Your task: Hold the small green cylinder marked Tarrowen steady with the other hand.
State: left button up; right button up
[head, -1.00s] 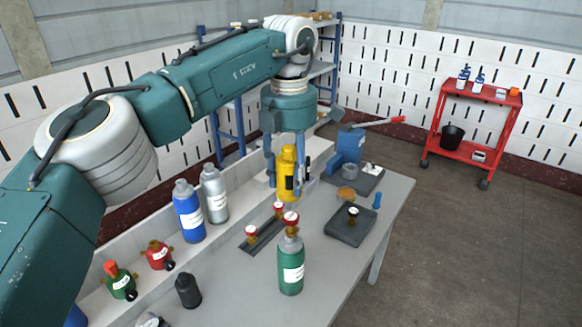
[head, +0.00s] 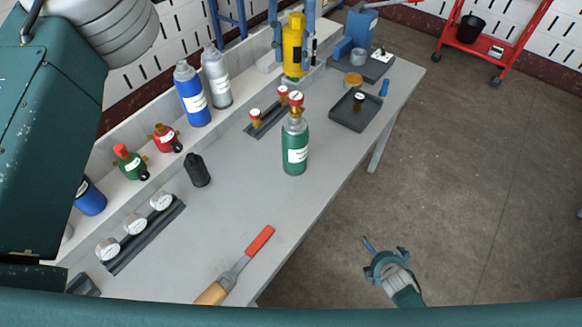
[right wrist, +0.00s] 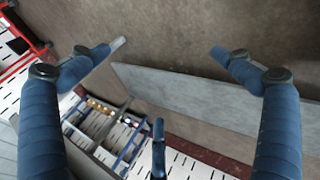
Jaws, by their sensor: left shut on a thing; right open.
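A small green cylinder (head: 295,143) with a white label stands upright on the table, a red-topped brass valve (head: 295,101) on its neck. The label is too small to read. My right gripper (head: 385,253) is open and empty, off the table's front edge, to the lower right of the green cylinder. In the right wrist view its spread fingers (right wrist: 168,50) have nothing between them, and the green cylinder does not show.
A rack with red-topped valves (head: 270,118) lies close left of the green cylinder. A dark tray (head: 345,120) is to its right. Blue (head: 192,97) and silver (head: 217,80) cylinders stand at the back. Bare tabletop surrounds the green cylinder's front.

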aim_at(289, 146)
jog(key=w+d+r+n+t, duration=0.1)
jog(key=w+r+n+t, duration=0.35)
jog(key=w+r, duration=0.8)
jog(key=w+r+n+t, duration=0.2)
jog(key=w+r+n, duration=0.65)
jog(key=r, duration=0.75)
jog(key=a+r+n, duration=0.1)
jog(key=a, duration=0.3)
jog(key=s+a+r+n, duration=0.1)
jog(key=a+r, duration=0.1)
jog(key=a, duration=0.3)
jog(key=s+a+r+n, duration=0.1)
jog(key=a, duration=0.3)
jog(key=shift+a+r+n+t, duration=0.15)
jog(key=shift+a+n+t, duration=0.05)
jog(key=shift+n+t, duration=0.15)
jog(key=s+a+r+n, duration=0.45)
jog(key=a+r, duration=0.35)
jog(key=a, duration=0.3)
jog(key=s+a+f+y, duration=0.2)
jog(key=s+a, duration=0.5)
jog(key=shift+n+g, duration=0.4)
jog(key=shift+g, duration=0.1)
jog(key=x, duration=1.2)
jog(key=shift+w+d+f, duration=0.1)
jog(key=shift+d, duration=0.25)
